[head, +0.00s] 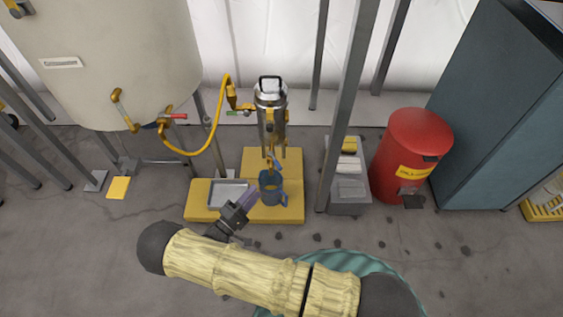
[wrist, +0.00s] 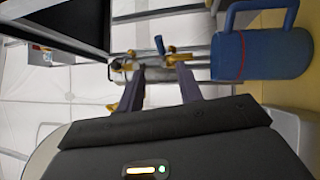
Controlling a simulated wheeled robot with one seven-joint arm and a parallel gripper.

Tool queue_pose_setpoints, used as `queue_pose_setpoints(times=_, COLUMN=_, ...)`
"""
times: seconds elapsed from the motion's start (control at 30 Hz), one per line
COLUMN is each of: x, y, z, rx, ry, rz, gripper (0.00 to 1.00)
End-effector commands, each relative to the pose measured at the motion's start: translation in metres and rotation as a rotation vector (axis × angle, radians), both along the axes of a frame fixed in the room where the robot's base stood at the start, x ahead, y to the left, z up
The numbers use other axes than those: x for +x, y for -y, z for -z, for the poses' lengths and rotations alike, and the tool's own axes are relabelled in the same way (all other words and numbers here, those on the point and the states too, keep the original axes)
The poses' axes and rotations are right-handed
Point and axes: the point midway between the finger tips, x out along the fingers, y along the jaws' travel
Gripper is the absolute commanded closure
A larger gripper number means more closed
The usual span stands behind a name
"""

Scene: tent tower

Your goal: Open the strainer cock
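The strainer (head: 270,112) is an upright metal cylinder with a black-handled lid, standing over a yellow stepped platform. Its brass cock with a small blue lever (head: 276,161) is at the bottom, just above a blue jug (head: 271,187). In the wrist view the blue lever (wrist: 159,45) shows beyond my fingertips, roughly in line with the gap, next to brass fittings (wrist: 177,57). The jug (wrist: 262,54) lies to their right there. My gripper (head: 249,194) is left of the jug, its fingers (wrist: 160,74) apart with nothing between them.
A grey tray (head: 228,194) lies on the yellow platform (head: 203,213) left of the jug. A yellow hose (head: 190,152) runs from the tank (head: 105,60) to the strainer. A grey post (head: 340,130), a crate (head: 348,209) and a red bin (head: 408,155) stand to the right.

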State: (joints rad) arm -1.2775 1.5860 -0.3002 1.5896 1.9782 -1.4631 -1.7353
Motion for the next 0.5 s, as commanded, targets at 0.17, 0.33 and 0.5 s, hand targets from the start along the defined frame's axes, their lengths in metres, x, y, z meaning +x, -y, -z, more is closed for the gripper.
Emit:
queue_pose_setpoints(times=0.17, x=0.023, y=0.021, z=-0.003, rx=-0.001, ry=0.003, rz=0.002, gripper=0.64)
queue_pose_setpoints(times=0.33, x=0.046, y=0.040, z=-0.008, rx=0.000, ry=0.002, rz=0.002, gripper=0.64)
queue_pose_setpoints(times=0.5, x=0.068, y=0.058, z=-0.013, rx=-0.001, ry=0.002, rz=0.000, gripper=0.64)
